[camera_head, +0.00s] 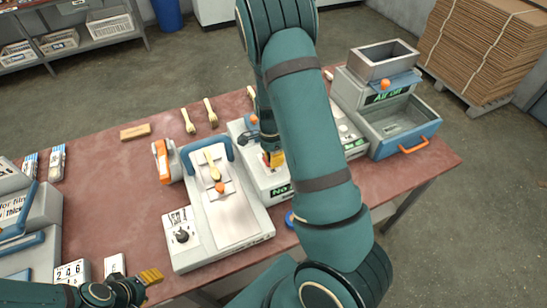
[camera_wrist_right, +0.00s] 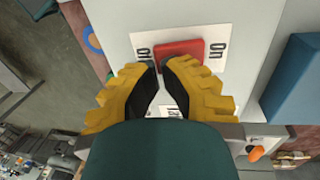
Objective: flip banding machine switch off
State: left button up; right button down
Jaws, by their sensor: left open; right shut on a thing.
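A red rocker switch (camera_wrist_right: 180,52) sits on a white plate between an "Off" label on the left and an "On" label on the right in the right wrist view. It is on a pale grey machine (camera_head: 268,186) in the middle of the table, which I take to be the banding machine. My right gripper (camera_wrist_right: 164,66) has its yellow, black-padded fingertips at the near edge of the switch, shut on it. It also shows over this machine in the head view (camera_head: 273,159). My arm hides part of the machine. Which way the switch is tipped is unclear. My left gripper (camera_head: 151,276) is open and empty at the table's front left.
A grey machine with an orange-handled drawer (camera_head: 413,146) is at the right. Several brushes (camera_head: 188,121) and a wooden block (camera_head: 135,132) lie behind. White boxes (camera_head: 72,271) stand near my left gripper.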

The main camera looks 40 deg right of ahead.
pick_arm(q)
jog(key=shift+f+b, duration=0.5)
jog(key=shift+f, duration=0.1)
pick_arm(e)
jog(key=shift+s+f+t, duration=0.15)
jog(key=shift+f+t, duration=0.3)
jog(key=shift+t, duration=0.05)
pick_arm(q)
jog(key=shift+f+b, duration=0.75)
jog(key=shift+f, duration=0.05)
pick_arm(e)
jog(key=shift+s+a+f+t+h, duration=0.25)
jog(key=shift+s+t+h, duration=0.15)
jog(key=shift+t, duration=0.4)
pick_arm(q)
jog(key=shift+r, duration=0.2)
pick_arm(e)
jog(key=shift+w+r, duration=0.1)
